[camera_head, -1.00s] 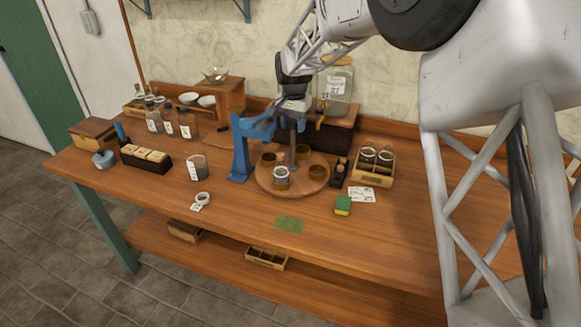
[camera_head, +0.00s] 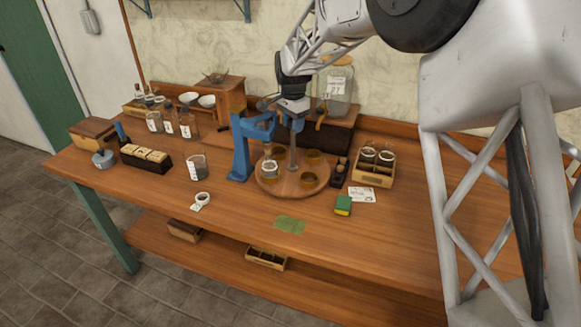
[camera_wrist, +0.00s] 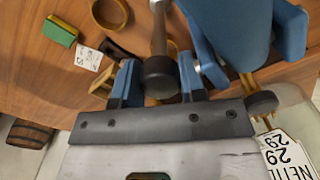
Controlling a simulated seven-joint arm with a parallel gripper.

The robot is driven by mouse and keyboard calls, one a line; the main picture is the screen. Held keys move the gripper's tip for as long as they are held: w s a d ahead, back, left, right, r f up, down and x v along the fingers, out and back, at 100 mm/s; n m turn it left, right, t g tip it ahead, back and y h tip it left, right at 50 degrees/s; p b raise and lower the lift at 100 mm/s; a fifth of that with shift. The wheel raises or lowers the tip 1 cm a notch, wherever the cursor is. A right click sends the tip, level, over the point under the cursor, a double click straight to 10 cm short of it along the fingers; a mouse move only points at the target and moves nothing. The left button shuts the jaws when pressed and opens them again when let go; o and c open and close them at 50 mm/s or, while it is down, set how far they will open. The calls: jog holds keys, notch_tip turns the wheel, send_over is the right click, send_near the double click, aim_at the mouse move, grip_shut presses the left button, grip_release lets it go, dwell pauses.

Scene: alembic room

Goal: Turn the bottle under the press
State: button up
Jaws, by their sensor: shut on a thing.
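The bottle, a small clear jar (camera_head: 270,168), stands upright at the left front of a round wooden turntable (camera_head: 289,188). The blue press (camera_head: 240,150) stands at the turntable's left edge, with its arm reaching over that side. The jar appears below the press arm, but I cannot tell whether it is centred. A grey post (camera_head: 293,155) rises from the turntable's middle. My gripper (camera_head: 292,124) is above the turntable, shut on the dark-capped top of this post. In the wrist view the cap (camera_wrist: 160,75) sits between my blue fingers. The jar is not visible there.
Several brown ring holders, one at the front right (camera_head: 308,180), sit on the turntable. A wooden crate with jars (camera_head: 372,165), a dark block (camera_head: 340,172) and a green-yellow sponge (camera_head: 343,205) stand to the right. A glass beaker (camera_head: 197,167) stands left of the press. The front tabletop is mostly clear.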

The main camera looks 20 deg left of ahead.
jog(key=shift+a, duration=0.1)
jog(key=shift+m, duration=0.7)
jog(key=o, duration=1.6)
jog(key=shift+r, duration=0.15)
jog(key=shift+r, duration=3.35)
